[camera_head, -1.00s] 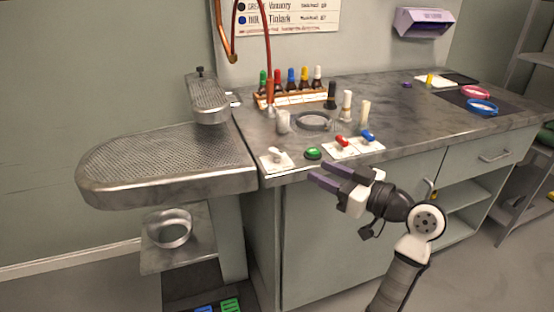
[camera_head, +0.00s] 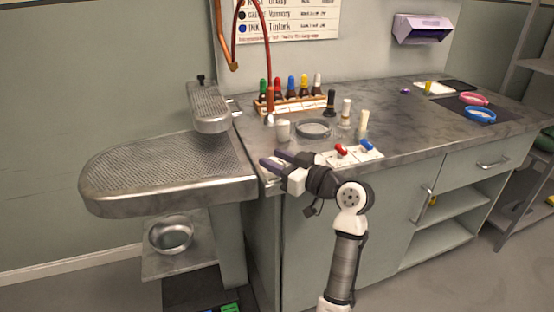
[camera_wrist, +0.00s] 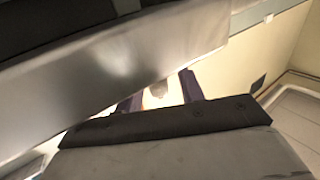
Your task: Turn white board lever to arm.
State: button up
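My gripper (camera_head: 272,159) is at the front left corner of the counter, its two purple fingers apart and pointing left. The white board (camera_head: 269,175) lies there, mostly hidden behind and under the fingers in the head view. Its lever cannot be made out in that view. In the wrist view the gripper (camera_wrist: 161,88) also shows open, with a bright pale patch and a small greyish shape between the fingers. That shape may be the lever, but it is too washed out to be sure. Contact cannot be told.
Boards with a red lever (camera_head: 341,149) and a blue lever (camera_head: 367,144) lie to the right. A white cup (camera_head: 283,131) and a bottle rack (camera_head: 292,106) stand behind. A perforated metal board (camera_head: 165,165) is close on the left and its edge fills the wrist view's upper left.

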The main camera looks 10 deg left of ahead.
grip_shut()
jog(key=shift+m+t, duration=0.3)
jog(key=shift+t, duration=0.1)
jog(key=m+t+h+p, duration=0.1)
jog(key=m+t+h, duration=0.1)
jog(key=t, duration=0.1)
jog(key=shift+s+r+m+h, duration=0.1)
jog(key=shift+m+h, duration=0.2)
jog(key=shift+h, duration=0.1)
jog(key=m+t+h+p, duration=0.1)
jog(key=m+t+h, duration=0.1)
jog(key=t+h, duration=0.1)
jog(key=shift+a+r+m+p, duration=0.1)
jog(key=shift+m+p, duration=0.2)
jog(key=shift+p, duration=0.1)
jog(key=m+t+h+p, duration=0.2)
jog(key=m+h, duration=0.1)
jog(key=h, duration=0.1)
jog(key=shift+p, duration=0.35)
jog(key=shift+m+t+h+p, duration=0.5)
jog(key=shift+m+h, duration=1)
jog(key=shift+h, duration=1)
jog(key=shift+f+h, duration=0.2)
jog(key=shift+h, duration=0.1)
